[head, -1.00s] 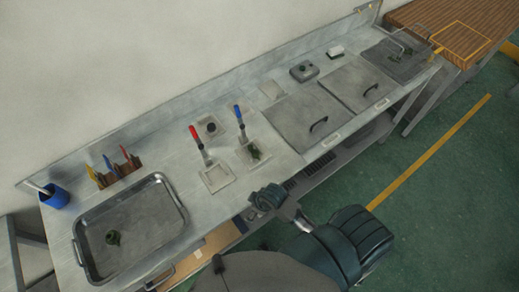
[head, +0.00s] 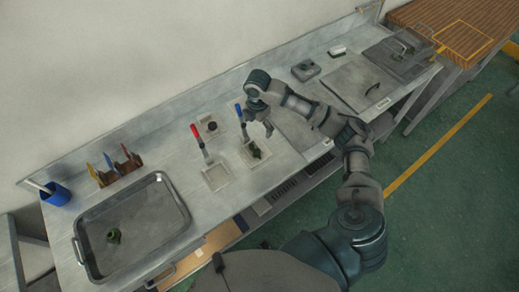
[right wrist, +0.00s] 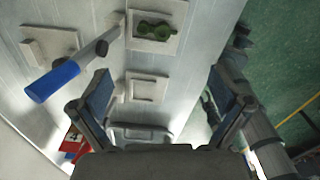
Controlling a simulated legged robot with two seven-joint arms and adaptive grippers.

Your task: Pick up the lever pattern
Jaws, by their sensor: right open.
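A small dark green piece (head: 255,149), which looks like the lever pattern, lies on a square light plate on the metal counter beside a blue-handled tool (head: 241,118). In the right wrist view the green piece (right wrist: 153,30) shows rounded lobes and lies near the top, beyond my fingertips. My right gripper (head: 258,123) hangs above the counter near that plate. Its two fingers (right wrist: 163,92) are spread wide with nothing between them. Another green piece (head: 113,235) lies in the metal tray at the left. My left gripper is not in view.
A red-handled tool (head: 199,137) stands by another square plate (head: 216,176), left of my right gripper. The large tray (head: 160,251), a blue cup (head: 55,194) and a coloured rack are at the left. The wall closes off the back.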

